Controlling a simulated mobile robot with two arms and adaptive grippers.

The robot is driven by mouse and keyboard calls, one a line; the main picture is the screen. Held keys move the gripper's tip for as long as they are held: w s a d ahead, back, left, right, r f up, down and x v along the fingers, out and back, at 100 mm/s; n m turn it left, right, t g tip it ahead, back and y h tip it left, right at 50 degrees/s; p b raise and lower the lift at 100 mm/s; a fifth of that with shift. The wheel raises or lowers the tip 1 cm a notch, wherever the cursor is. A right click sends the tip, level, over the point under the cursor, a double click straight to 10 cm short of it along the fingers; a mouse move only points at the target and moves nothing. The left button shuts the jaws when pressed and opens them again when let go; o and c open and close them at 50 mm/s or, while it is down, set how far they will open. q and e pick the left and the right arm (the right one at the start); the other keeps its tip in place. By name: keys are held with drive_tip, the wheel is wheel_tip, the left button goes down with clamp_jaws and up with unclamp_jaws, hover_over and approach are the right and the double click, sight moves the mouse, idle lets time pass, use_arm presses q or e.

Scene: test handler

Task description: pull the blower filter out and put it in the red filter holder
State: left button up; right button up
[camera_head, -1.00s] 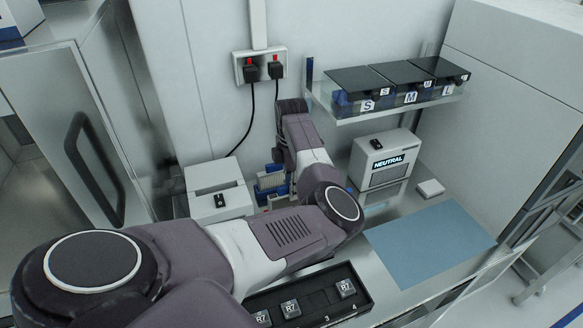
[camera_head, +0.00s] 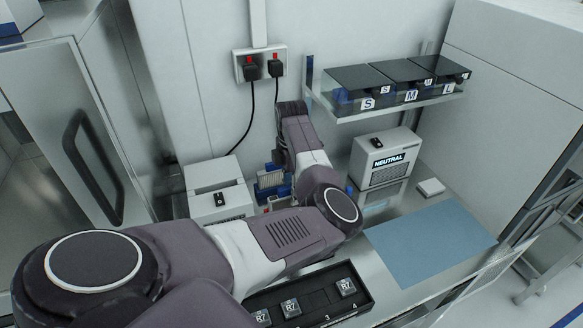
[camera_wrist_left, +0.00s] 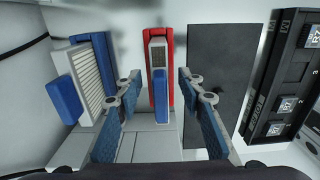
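In the left wrist view a red filter holder (camera_wrist_left: 167,40) stands upright in the middle. A narrow grey filter (camera_wrist_left: 157,52) sits in it, with a blue handle (camera_wrist_left: 160,95) facing me. My left gripper (camera_wrist_left: 160,105) is open, one finger on each side of this handle, with visible gaps; I see no contact. To the left is a blue holder (camera_wrist_left: 104,48) with a pale pleated filter (camera_wrist_left: 86,72) and a blue handle (camera_wrist_left: 63,98). In the head view my left gripper (camera_head: 284,186) is mostly hidden behind my arm, beside the pleated filter (camera_head: 270,179). My right gripper is not in view.
A white box (camera_head: 220,200) stands left of the holders and a NEUTRAL unit (camera_head: 385,158) to the right, below a shelf of S, M and L bins (camera_head: 400,85). A black tray (camera_head: 325,300) lies in front. The blue mat (camera_head: 430,245) is clear.

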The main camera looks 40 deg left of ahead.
use_arm(q)
wheel_tip(320, 180, up, 12)
idle(0.4)
idle(0.9)
